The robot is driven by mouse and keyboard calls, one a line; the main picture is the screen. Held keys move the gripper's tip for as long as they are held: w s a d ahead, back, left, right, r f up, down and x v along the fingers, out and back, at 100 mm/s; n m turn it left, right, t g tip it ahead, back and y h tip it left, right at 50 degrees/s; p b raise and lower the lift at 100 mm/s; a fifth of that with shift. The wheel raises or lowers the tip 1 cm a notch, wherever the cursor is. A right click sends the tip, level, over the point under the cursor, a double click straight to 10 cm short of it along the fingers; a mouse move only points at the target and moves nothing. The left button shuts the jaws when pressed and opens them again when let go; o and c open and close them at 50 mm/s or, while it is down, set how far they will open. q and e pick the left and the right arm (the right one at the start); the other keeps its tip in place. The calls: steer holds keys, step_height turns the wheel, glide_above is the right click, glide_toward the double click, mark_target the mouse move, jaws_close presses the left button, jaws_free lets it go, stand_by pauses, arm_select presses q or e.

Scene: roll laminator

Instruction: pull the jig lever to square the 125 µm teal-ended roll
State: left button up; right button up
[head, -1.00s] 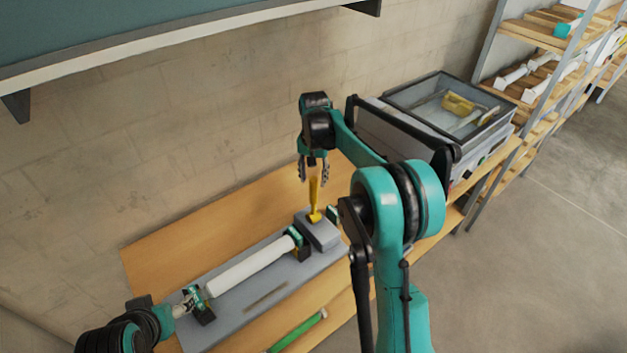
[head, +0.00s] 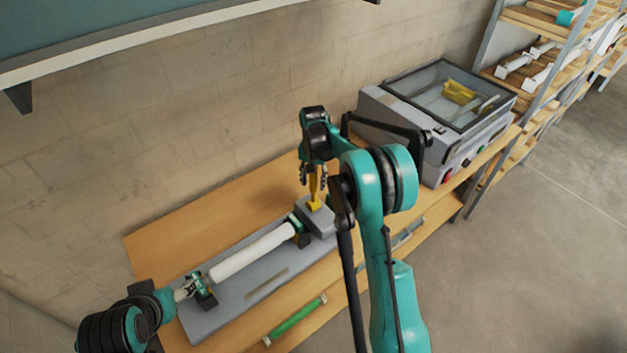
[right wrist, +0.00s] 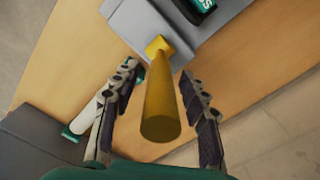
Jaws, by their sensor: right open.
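The yellow jig lever (head: 314,196) stands up from the grey block (head: 318,221) at the jig's right end. My right gripper (head: 313,178) is open over it; in the right wrist view the lever (right wrist: 161,98) rises between the two spread fingers (right wrist: 159,76), with a gap on both sides. The white roll (head: 250,255) with teal ends lies along the grey jig base (head: 212,322), its right end by the block. My left gripper (head: 187,291) is at the roll's left end; whether its fingers are shut is unclear. The roll's thickness marking is not readable.
A green roll (head: 295,320) lies at the bench's front edge. The grey laminator (head: 440,115) with a clear lid stands at the right end of the bench. Shelves with white rolls (head: 535,70) stand farther right. The wooden bench (head: 220,212) behind the jig is clear.

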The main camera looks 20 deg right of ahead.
jaws_close()
steer(key=shift+s, duration=0.1)
steer(key=shift+s+d+f+t+b, duration=0.2)
steer(key=shift+s+d+t+b, duration=0.05)
steer(key=shift+s+t+b, duration=0.55)
steer(key=s+d+f+t+y+b, duration=0.1)
steer(key=s+t+b, duration=0.1)
steer(key=b, duration=0.2)
steer(key=s+f+t+y+b, duration=0.1)
steer(key=s+f+t+b, duration=0.1)
steer(key=s+t+b, duration=0.1)
steer(key=s+d+f+t+y+b, duration=0.1)
steer(key=s+t+b, duration=0.1)
steer(key=b, duration=0.3)
steer(key=shift+s+d+f+t, duration=0.3)
steer(key=shift+s+f+t, duration=0.05)
steer(key=shift+s+t, duration=0.05)
steer(key=shift+s+f+t+b, duration=0.3)
steer(key=shift+t+b, duration=0.3)
steer(key=shift+b, duration=0.4)
